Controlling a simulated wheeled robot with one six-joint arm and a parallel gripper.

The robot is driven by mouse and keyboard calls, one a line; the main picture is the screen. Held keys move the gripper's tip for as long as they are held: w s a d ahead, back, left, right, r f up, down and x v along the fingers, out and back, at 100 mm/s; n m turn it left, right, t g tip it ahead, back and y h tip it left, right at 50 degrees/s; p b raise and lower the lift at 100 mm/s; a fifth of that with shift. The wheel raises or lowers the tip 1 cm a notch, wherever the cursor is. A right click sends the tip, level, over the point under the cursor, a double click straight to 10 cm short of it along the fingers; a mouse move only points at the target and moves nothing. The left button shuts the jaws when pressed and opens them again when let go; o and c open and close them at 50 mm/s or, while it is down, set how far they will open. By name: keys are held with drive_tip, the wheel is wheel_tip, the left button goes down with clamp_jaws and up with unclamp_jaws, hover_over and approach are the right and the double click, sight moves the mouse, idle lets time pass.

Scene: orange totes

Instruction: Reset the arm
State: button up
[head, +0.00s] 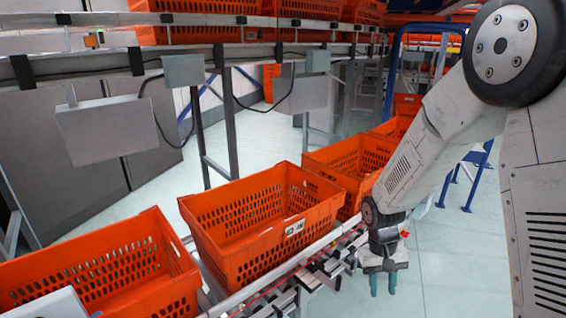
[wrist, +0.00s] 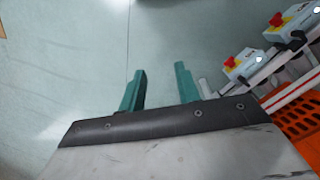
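My gripper (head: 383,284) hangs at the lower right in the head view, pointing down, to the right of the conveyor edge. Its two green fingers are apart, with nothing between them. The wrist view shows the same open gripper (wrist: 160,88) above bare pale floor. My white arm comes down to it from the upper right in the head view.
Orange totes (head: 262,181) stand in a row on the conveyor, left of my gripper; the front one looks empty. Control boxes with red buttons (wrist: 277,19) sit along the conveyor rail at the right in the wrist view. A blue frame (head: 388,75) stands behind. Floor below is clear.

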drive_tip(key=s+d+r+t+y, duration=0.1)
drive_tip(key=s+r+t, duration=0.3)
drive_tip(key=s+r, duration=1.9)
wheel_tip(320, 180, up, 4)
drive_tip(key=shift+s+d+f, duration=0.2)
drive_tip(key=shift+s+d, duration=0.1)
